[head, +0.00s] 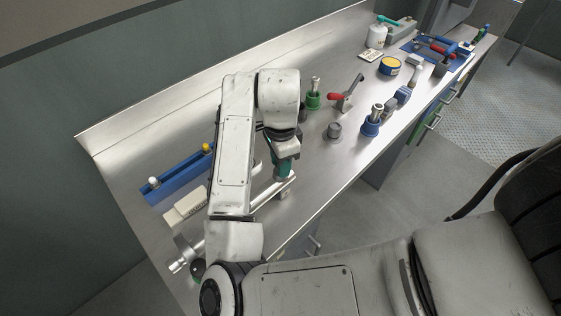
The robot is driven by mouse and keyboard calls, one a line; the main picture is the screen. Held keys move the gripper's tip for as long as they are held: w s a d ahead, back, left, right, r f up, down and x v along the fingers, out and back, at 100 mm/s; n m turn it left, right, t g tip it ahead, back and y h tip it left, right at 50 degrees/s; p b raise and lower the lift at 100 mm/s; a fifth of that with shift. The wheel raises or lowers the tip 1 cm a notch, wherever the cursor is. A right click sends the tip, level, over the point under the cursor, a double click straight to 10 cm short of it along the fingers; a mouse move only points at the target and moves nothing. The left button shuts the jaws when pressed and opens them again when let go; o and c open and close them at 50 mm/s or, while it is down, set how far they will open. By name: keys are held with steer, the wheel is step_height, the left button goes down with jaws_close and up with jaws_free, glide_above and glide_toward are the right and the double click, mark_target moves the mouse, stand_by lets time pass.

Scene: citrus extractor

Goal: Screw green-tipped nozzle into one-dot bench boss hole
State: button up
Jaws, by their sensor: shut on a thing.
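My gripper (284,172) points down over the near side of the steel bench, left of the bosses. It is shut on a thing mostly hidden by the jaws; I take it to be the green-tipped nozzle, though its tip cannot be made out. A grey boss (333,131) stands on the bench to the right of my gripper. A green boss (313,102) behind it and a blue boss (370,128) to its right each have a silver fitting standing in them. Dot marks on the bosses are too small to read.
A blue rack (175,183) with a white-tipped and a yellow-tipped piece lies at the left. A red-handled clamp (347,97) stands behind the grey boss. A pale block (185,205) lies near the rack.

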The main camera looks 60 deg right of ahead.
steer(key=shift+f, duration=0.1)
steer(key=shift+f+m+b, duration=0.1)
steer(key=shift+m+b, duration=0.4)
steer(key=shift+r+m, duration=0.2)
steer(key=shift+m, duration=0.1)
steer(key=shift+f+m+b, duration=0.2)
steer(key=shift+m+b, duration=0.2)
steer(key=shift+r+m, duration=0.15)
steer(key=shift+m, duration=0.35)
steer(key=o, duration=0.6)
